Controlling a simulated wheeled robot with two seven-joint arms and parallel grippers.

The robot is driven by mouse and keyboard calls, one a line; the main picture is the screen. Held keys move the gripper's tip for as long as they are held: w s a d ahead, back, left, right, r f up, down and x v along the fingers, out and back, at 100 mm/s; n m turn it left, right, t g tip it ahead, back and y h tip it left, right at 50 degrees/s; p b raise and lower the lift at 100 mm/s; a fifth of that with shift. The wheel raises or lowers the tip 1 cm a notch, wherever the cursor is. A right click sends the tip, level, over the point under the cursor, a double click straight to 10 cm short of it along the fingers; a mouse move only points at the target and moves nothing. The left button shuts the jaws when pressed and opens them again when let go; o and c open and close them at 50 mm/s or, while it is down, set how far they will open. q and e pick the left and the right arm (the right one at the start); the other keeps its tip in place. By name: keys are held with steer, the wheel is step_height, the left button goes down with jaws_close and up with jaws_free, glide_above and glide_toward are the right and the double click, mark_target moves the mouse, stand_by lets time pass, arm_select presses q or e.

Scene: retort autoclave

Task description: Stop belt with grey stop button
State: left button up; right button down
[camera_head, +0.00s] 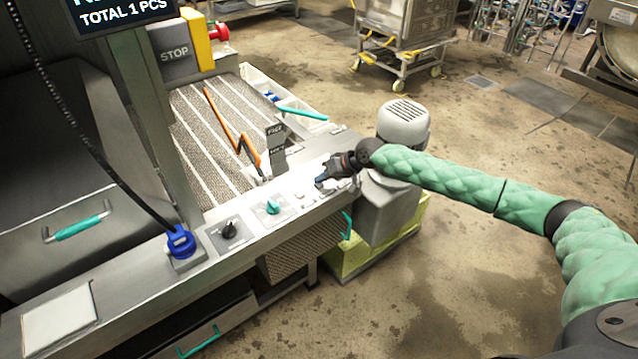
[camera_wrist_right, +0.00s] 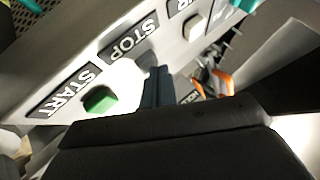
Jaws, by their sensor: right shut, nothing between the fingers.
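My right gripper (camera_head: 322,181) reaches in from the right over the control panel (camera_head: 250,222) on the front of the belt machine. In the right wrist view its fingers (camera_wrist_right: 157,82) are closed together, empty, with the tips just below the STOP label (camera_wrist_right: 134,38). The grey stop button is not clearly visible; the fingers cover the area below that label. The green start button (camera_wrist_right: 101,99) sits beside them under the START label (camera_wrist_right: 62,93). I cannot tell whether the fingertips touch the panel. The patterned belt (camera_head: 205,125) lies behind the panel. My left gripper is out of view.
A pale button (camera_wrist_right: 196,27) sits farther along the row. A teal knob (camera_head: 272,206), a black knob (camera_head: 229,229) and a blue cable plug (camera_head: 181,242) stand on the panel to the left. An orange-handled part (camera_head: 250,152) rises near the belt. A grey motor (camera_head: 404,125) stands behind my wrist.

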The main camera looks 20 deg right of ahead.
mark_target(322, 185)
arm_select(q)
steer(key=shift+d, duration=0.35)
arm_select(e)
steer(key=shift+f, duration=0.15)
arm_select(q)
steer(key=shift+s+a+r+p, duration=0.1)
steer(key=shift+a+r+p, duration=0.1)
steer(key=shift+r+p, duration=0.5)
arm_select(e)
steer(key=shift+r, duration=0.95)
